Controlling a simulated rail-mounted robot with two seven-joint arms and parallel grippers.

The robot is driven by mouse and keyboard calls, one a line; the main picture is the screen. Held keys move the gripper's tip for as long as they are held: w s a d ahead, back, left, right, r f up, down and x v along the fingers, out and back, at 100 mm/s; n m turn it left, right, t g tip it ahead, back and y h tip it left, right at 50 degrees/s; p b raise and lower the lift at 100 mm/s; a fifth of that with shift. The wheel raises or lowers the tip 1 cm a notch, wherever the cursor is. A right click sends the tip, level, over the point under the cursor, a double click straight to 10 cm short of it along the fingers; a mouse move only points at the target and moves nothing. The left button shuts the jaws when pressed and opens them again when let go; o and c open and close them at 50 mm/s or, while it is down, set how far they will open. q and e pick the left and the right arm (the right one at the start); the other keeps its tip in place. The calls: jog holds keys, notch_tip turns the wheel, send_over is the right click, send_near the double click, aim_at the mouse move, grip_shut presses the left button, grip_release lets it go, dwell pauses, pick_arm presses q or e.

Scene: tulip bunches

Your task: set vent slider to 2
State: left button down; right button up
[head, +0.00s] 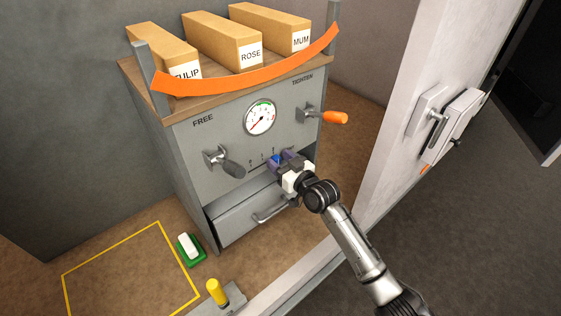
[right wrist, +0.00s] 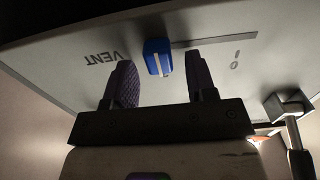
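The vent slider's blue knob (head: 275,158) is on the front of the grey cabinet (head: 190,180), below the gauge. In the right wrist view the knob (right wrist: 157,57) shows between my right gripper's two dark fingers, with a visible gap on each side. My right gripper (head: 290,160) is open at the panel; I cannot tell how far its fingertips reach past the knob. The slot (right wrist: 215,40) runs right from the knob in that view, toward a 0 mark. The other scale figures are too small or hidden to read. My left gripper is not in view.
A dark lever (head: 225,163) under FREE and an orange-handled lever (head: 330,116) flank the gauge (head: 260,118). A drawer (head: 240,215) with a bar handle sits below. Labelled boxes (head: 225,42) stand on top behind an orange strip (head: 250,76). A pale wall edge (head: 400,130) stands right.

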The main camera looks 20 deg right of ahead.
jog(key=shift+s+d, duration=0.15)
jog(key=shift+s, duration=0.3)
jog(key=p+v, duration=0.3)
jog(key=v, duration=0.9)
jog(key=shift+s, duration=0.4)
jog(key=shift+d, duration=0.15)
